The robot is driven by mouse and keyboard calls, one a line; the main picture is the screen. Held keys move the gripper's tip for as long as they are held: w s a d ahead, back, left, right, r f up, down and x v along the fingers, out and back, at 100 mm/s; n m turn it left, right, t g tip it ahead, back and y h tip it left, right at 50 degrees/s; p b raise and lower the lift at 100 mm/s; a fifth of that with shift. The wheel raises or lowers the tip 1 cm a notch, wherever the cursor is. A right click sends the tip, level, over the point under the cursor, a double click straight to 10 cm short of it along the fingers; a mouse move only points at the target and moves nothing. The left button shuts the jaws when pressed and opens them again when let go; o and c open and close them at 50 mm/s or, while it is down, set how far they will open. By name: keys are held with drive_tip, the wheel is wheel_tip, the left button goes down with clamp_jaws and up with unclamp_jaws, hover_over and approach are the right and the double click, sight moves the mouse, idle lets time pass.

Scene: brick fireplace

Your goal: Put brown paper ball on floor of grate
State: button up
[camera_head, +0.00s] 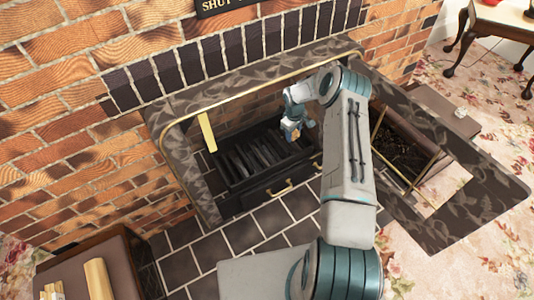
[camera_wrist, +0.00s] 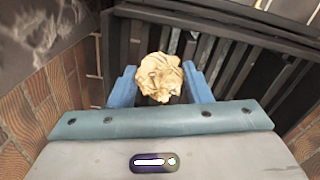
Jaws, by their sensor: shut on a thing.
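A crumpled tan-brown paper ball (camera_wrist: 159,77) sits between the blue fingers of my gripper (camera_wrist: 157,82) in the wrist view. My gripper is shut on it. In the head view my gripper (camera_head: 292,135) hangs inside the fireplace opening, over the right part of the black grate (camera_head: 250,150); the paper ball (camera_head: 292,133) shows there as a small pale patch. The dark grate bars (camera_wrist: 225,65) lie beyond the ball in the wrist view. The gap between ball and bars cannot be judged exactly.
A marbled surround with a brass edge (camera_head: 250,80) frames the opening above my arm. A yellow strip (camera_head: 207,132) stands at its left. A brass handle (camera_head: 282,187) is on the grate's front. A dark-filled box (camera_head: 405,150) stands to the right. Tiled hearth (camera_head: 240,235) lies in front.

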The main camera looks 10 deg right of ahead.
drive_tip(key=a, duration=0.3)
drive_tip(key=b, duration=0.3)
hover_over(269, 165)
wheel_tip(269, 165, down, 6)
drive_tip(key=shift+w+f, duration=0.1)
drive_tip(key=shift+f, duration=0.15)
drive_tip(key=shift+f+b, duration=0.75)
drive_tip(key=shift+f, duration=1.1)
drive_tip(key=shift+a+f+b, duration=0.1)
drive_tip(key=shift+f+b, duration=0.15)
drive_tip(key=shift+b, duration=0.05)
drive_tip(key=o, duration=1)
drive_tip(key=shift+c, duration=0.2)
drive_tip(key=shift+r, duration=0.15)
wheel_tip(269, 165, up, 8)
drive_tip(key=p, duration=0.3)
